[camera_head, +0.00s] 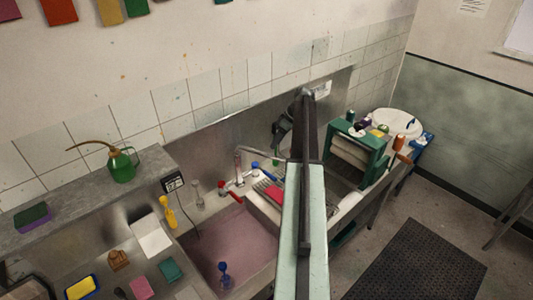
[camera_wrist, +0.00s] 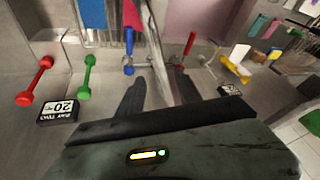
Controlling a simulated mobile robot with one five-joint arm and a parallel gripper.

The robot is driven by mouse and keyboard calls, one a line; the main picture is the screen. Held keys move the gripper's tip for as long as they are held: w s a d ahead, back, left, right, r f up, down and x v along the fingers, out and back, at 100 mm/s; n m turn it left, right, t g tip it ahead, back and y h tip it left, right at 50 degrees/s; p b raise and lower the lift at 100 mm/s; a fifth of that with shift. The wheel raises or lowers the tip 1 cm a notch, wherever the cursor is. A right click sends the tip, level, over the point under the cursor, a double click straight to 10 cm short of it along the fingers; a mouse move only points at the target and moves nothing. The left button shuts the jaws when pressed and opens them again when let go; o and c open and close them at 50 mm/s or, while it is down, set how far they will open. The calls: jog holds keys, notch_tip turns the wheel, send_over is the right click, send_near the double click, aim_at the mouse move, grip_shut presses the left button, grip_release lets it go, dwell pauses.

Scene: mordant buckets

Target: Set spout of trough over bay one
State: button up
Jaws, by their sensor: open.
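The trough (camera_head: 192,237) is a steel sink along the wall, with a basin of pinkish liquid (camera_head: 250,250) at left of my arm. The spout (camera_head: 238,163) is a thin metal pipe rising among the taps behind the basins. In the wrist view the spout (camera_wrist: 158,50) runs up between my open fingers, along the boundary between the pink basin (camera_wrist: 199,20) and a rack of coloured cloths. My gripper (camera_wrist: 160,88) is open around or just above the pipe; contact cannot be told. In the head view my arm hides part of this area. Which bay is bay one is unclear.
Red and blue tap handles flank the spout; a green handle (camera_wrist: 87,77) and red handle (camera_wrist: 34,80) stand at left in the wrist view. A small display (camera_head: 172,183) sits on the ledge. A green-framed wringer (camera_head: 358,152) stands at right. A dark mat (camera_head: 420,262) lies on open floor.

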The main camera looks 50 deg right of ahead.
jog(key=b+x, duration=0.5)
jog(key=x, duration=0.1)
jog(key=shift+a+f, duration=0.1)
jog(key=shift+f, duration=0.25)
jog(key=shift+w+a+f+b, duration=0.15)
jog(key=shift+w+f+b, duration=0.1)
jog(key=shift+b, duration=0.15)
jog(key=shift+r, duration=0.1)
grip_shut()
dwell(0.4)
